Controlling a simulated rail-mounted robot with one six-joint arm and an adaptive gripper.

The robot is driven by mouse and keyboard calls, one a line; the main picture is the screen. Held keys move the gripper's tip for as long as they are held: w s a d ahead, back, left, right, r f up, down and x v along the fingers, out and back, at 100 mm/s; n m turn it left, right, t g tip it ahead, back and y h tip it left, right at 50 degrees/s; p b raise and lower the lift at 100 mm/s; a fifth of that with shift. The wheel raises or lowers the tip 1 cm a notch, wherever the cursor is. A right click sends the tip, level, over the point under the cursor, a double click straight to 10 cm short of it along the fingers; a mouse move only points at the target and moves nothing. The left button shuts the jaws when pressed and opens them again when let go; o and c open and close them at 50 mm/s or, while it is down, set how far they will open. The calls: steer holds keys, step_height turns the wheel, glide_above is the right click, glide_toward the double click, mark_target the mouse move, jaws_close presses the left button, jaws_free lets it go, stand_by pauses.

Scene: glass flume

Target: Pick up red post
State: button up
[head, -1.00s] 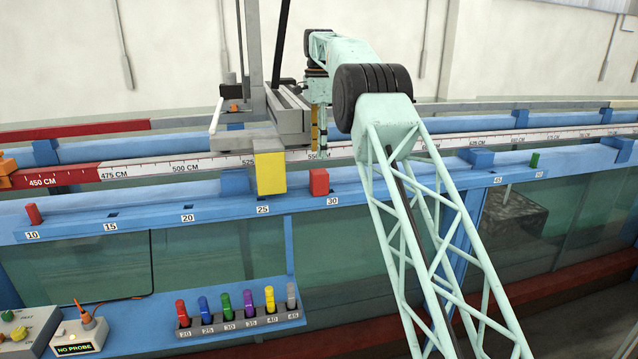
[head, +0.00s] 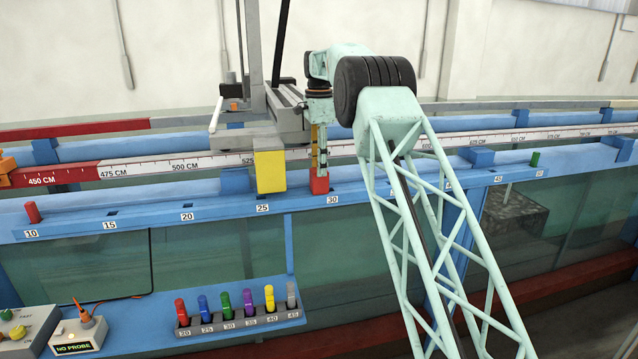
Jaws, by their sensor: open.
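A red block-like post (head: 319,186) stands on the blue rail beside the 30 label in the head view. My gripper (head: 319,168) is open and points straight down at its top. Its fingers overlap the upper part of the post, and I cannot tell whether they touch it. Two other red posts show: one (head: 33,212) upright at the 10 label on the rail's left end, and one (head: 182,311) in the rack's slot marked 20. My gripper is far from both.
A yellow block (head: 270,172) on a grey carriage (head: 277,138) stands close left of my gripper. The rack (head: 240,324) holds several coloured posts on a blue shelf. A green post (head: 535,159) stands at the far right. Rail slots 15 and 20 look empty.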

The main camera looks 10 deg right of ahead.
mark_target(319, 181)
steer(key=shift+f, duration=0.85)
steer(key=shift+f+p, duration=0.3)
steer(key=shift+f, duration=2.3)
steer(key=shift+c, duration=0.7)
steer(key=c, duration=0.5)
steer(key=shift+c, duration=0.8)
steer(key=shift+w+r, duration=0.1)
steer(key=shift+r, duration=0.05)
